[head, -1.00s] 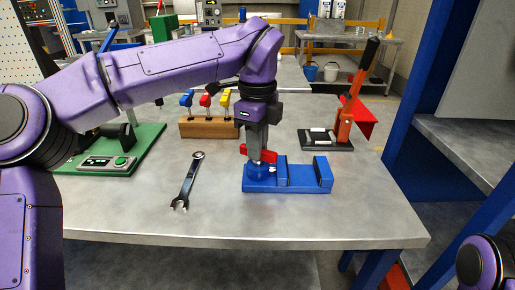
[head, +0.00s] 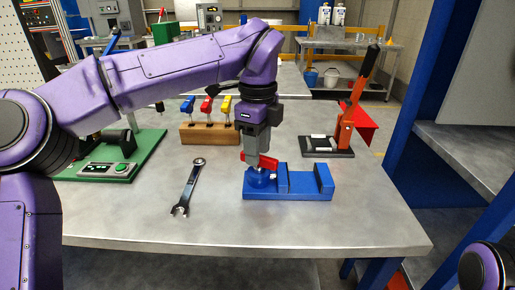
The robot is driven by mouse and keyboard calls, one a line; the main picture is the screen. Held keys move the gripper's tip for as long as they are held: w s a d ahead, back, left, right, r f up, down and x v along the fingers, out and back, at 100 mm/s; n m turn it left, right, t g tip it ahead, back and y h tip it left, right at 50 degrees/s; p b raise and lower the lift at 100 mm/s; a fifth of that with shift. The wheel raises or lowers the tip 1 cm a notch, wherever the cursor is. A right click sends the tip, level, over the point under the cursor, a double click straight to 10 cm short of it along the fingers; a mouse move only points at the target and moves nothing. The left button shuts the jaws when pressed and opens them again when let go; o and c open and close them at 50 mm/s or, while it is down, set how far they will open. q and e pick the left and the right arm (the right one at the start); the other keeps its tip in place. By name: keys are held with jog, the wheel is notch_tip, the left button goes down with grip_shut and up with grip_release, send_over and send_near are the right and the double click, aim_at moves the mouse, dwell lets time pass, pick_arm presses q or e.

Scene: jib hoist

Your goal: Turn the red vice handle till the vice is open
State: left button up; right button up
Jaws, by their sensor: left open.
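The blue vice (head: 305,193) lies on the grey workbench, right of the wrench. Its two upright blocks stand apart with a gap between them. The red vice handle (head: 270,163) sits on top of the vice's left end, above a round blue boss. My left gripper (head: 257,160) points straight down at the handle, fingertips close around or beside it; contact is not clear. It is open. The fingers hide part of the handle. Only a purple part of my right arm shows at the bottom right corner; its gripper is out of view.
A wrench (head: 188,187) lies left of the vice. A wooden block (head: 208,133) with blue, red and yellow handles stands behind. A green board (head: 125,165) with a button box is at left. An orange lever clamp (head: 347,127) stands back right. The bench front is clear.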

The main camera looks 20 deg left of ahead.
pick_arm(q)
notch_tip(320, 180, up, 10)
jog(key=p, duration=0.2)
jog(key=shift+f, duration=0.15)
jog(key=shift+s+a, duration=0.1)
